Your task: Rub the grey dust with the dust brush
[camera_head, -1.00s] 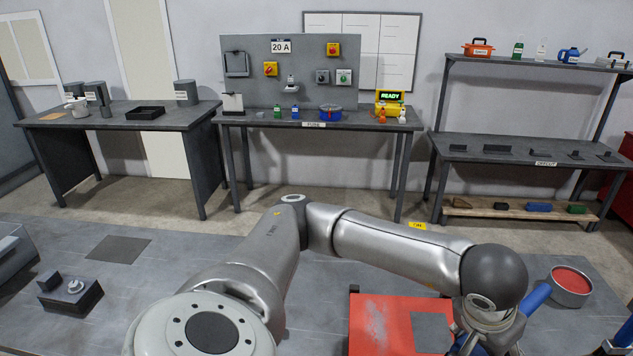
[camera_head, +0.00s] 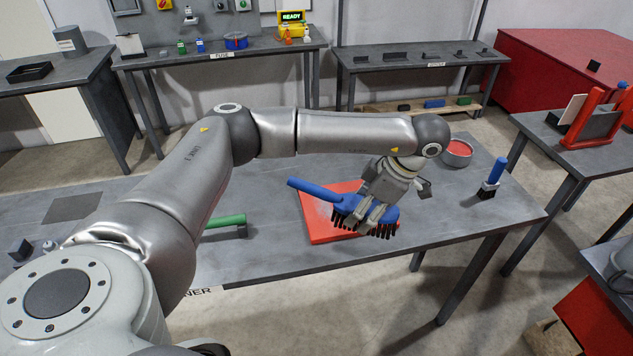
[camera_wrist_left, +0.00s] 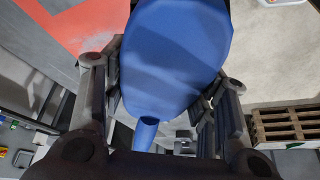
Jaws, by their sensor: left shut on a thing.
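The dust brush (camera_head: 332,194) has a blue handle and head with dark bristles. My left gripper (camera_head: 372,215) is shut on its head and holds it over the red board (camera_head: 314,226), bristles down. I cannot tell whether the bristles touch the board. In the left wrist view the blue brush back (camera_wrist_left: 176,60) fills the space between the fingers of my left gripper. The red board also shows in the left wrist view (camera_wrist_left: 90,22). Grey dust (camera_head: 323,208) shows faintly on the board's left part, partly hidden by the brush. My right gripper is not in view.
A round tin with red contents (camera_head: 457,152) stands behind the board. A blue-handled upright brush (camera_head: 491,180) stands at the table's right. A green-handled tool (camera_head: 226,221) lies left of the board, partly behind my arm. The table's front edge is close to the board.

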